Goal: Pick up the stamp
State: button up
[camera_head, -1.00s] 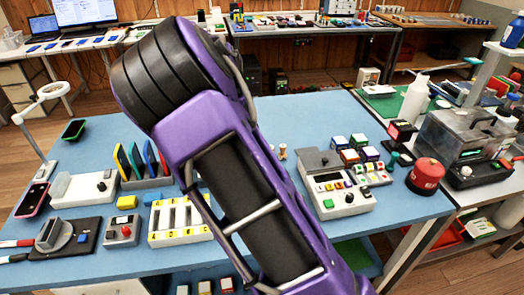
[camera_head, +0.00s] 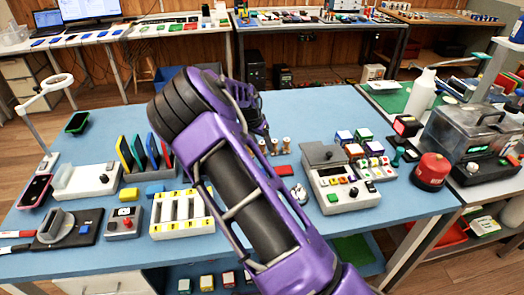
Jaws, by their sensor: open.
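Small stamps with tan, wooden-looking handles (camera_head: 286,145) stand in a short row on the blue table, just right of my arm. A second one (camera_head: 274,147) is beside it, and another is partly hidden at my gripper. My gripper (camera_head: 266,146) is open and points down behind my purple arm, close to the left end of this row. Its fingertips are small and partly hidden, and I see nothing held. I cannot tell whether it touches a stamp.
A red pad (camera_head: 284,170) lies in front of the stamps. A grey keypad device (camera_head: 345,202) and coloured cubes (camera_head: 345,136) stand to the right. A white slotted tray (camera_head: 180,232) and a rack of coloured panels (camera_head: 146,174) are left. The back of the blue table (camera_head: 320,103) is clear.

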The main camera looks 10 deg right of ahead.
aim_at(262, 142)
jog(key=shift+w+d+f, duration=0.15)
jog(key=shift+w+f, duration=0.05)
jog(key=shift+f, duration=0.4)
grip_shut()
jog(key=shift+r, duration=0.15)
notch_tip(262, 142, up, 10)
jog(key=shift+f+p, duration=0.1)
jog(key=shift+p, duration=0.35)
